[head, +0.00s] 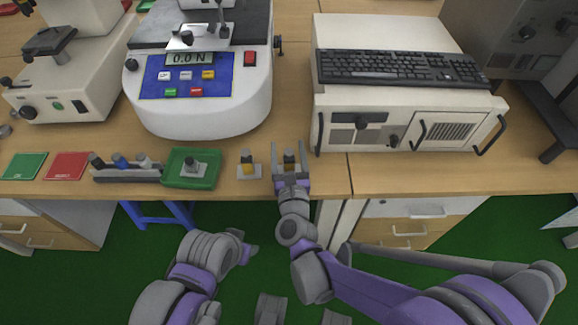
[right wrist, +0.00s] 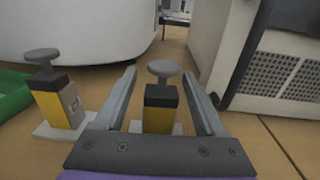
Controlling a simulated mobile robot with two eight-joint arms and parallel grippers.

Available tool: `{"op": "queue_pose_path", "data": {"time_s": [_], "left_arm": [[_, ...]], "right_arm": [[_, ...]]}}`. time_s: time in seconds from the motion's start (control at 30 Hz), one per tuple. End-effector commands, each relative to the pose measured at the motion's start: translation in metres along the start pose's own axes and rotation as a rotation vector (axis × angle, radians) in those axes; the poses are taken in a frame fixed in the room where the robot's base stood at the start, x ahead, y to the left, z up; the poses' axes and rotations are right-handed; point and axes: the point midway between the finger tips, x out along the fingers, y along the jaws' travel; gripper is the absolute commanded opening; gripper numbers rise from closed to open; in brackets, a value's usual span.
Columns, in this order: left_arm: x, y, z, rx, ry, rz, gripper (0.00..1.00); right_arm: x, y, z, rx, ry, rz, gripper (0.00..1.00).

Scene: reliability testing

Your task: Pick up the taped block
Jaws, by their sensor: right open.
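A yellow block with a black top band and a grey mushroom-shaped knob (right wrist: 160,105) stands upright on a white base. In the head view it (head: 290,158) is at the table's front edge. My right gripper (head: 290,150) is open, with one finger on each side of this block; in the right wrist view the fingers (right wrist: 165,85) stand apart from it. A similar yellow block (right wrist: 60,100) stands to its left, with a pale patch on its side; it also shows in the head view (head: 247,168). My left gripper (head: 246,246) is low, in front of the table, its jaws unclear.
A green tray (head: 210,181) holding a grey knobbed piece is left of the blocks. A rack (head: 128,175) and green (head: 24,166) and red (head: 68,166) cards lie further left. A force tester (head: 200,110) and a beige case (head: 410,125) with a keyboard (head: 400,69) stand behind.

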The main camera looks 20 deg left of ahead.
Motion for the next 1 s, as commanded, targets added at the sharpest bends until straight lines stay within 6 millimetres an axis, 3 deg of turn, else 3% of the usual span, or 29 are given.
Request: {"op": "queue_pose_path", "data": {"time_s": [0.2, 0.6, 1.0], "left_arm": [[-0.0001, 0.0, 0.0, 0.0, 0.0, 0.0, 0.5], [-0.0001, 0.0, 0.0, 0.0, 0.0, 0.0, 0.5], [-0.0004, 0.0, -0.0001, 0.0, 0.0, 0.0, 0.5]], "right_arm": [[0.0004, -0.0001, 0.0002, 0.0, 0.0, 0.0, 0.71], [0.0, 0.0, 0.0002, 0.0, 0.0, 0.0, 0.0], [0.0, -0.0001, 0.001, 0.0, 0.0, 0.0, 0.0]]}}
